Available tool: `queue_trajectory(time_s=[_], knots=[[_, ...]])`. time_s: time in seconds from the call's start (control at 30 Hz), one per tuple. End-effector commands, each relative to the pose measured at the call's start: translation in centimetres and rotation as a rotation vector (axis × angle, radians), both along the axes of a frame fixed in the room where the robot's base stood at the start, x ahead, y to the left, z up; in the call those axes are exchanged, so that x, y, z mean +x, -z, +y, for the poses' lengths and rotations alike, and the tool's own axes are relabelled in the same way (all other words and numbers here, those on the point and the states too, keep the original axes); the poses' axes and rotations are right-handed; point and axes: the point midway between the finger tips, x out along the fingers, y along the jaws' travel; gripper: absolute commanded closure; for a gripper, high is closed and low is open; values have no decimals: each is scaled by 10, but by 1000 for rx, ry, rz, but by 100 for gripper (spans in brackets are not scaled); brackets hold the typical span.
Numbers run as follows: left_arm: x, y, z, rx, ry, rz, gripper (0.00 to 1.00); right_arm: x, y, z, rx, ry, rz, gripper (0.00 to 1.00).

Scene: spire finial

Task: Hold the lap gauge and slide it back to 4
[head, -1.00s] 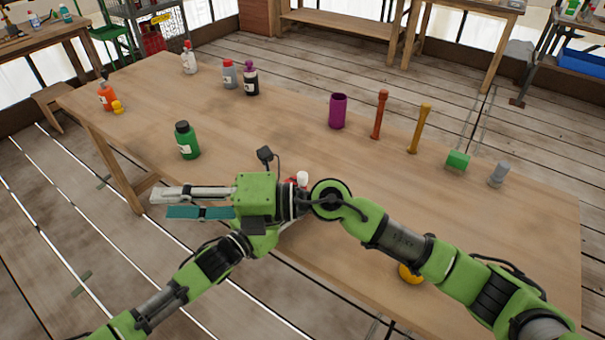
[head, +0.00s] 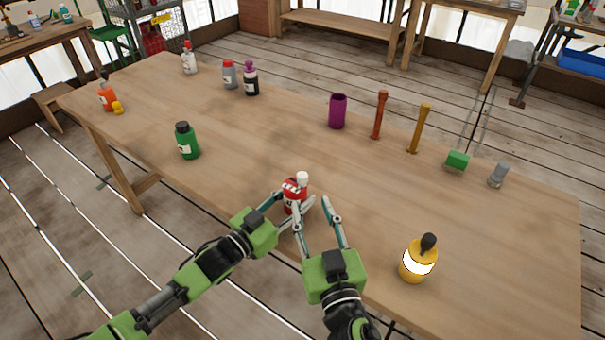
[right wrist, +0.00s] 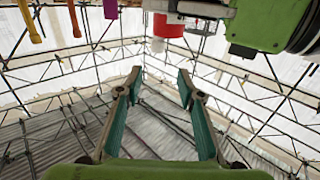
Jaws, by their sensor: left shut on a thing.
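No lap gauge can be made out in these frames. My left gripper (head: 290,205) is shut on a red bottle (head: 295,190) with a white cap near the front edge of the table. The bottle looks close to upright, and the fingers hide part of it; whether it touches the table I cannot tell. The red bottle (right wrist: 167,26) also shows at the top of the right wrist view, beside the green body of my left gripper. My right gripper (head: 314,205) is open and empty just right of the bottle. Its spread fingers (right wrist: 159,80) show in the right wrist view with nothing between them.
A yellow bottle (head: 417,262) stands front right on the wooden table (head: 240,130). A green bottle (head: 187,141) stands left. A purple cup (head: 337,110), red post (head: 379,115), yellow post (head: 419,128) and green block (head: 457,160) line the far edge. The table's middle is clear.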

Motion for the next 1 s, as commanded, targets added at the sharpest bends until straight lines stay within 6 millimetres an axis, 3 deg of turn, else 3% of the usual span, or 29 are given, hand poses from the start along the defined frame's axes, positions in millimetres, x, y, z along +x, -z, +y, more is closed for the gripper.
queue_trajectory(time_s=[0.23, 0.7, 1.0], knots=[[0, 0, 0, -1, 0, -1, 86, 18, 4, -2, 12, 16, 16, 65], [0, -1, 0, -1, 0, -1, 86, 99, 4, 14, 8, 15, 16, 65], [0, 0, 0, -1, 0, -1, 86, 116, 5, 17, 10, 15, 18, 65]])
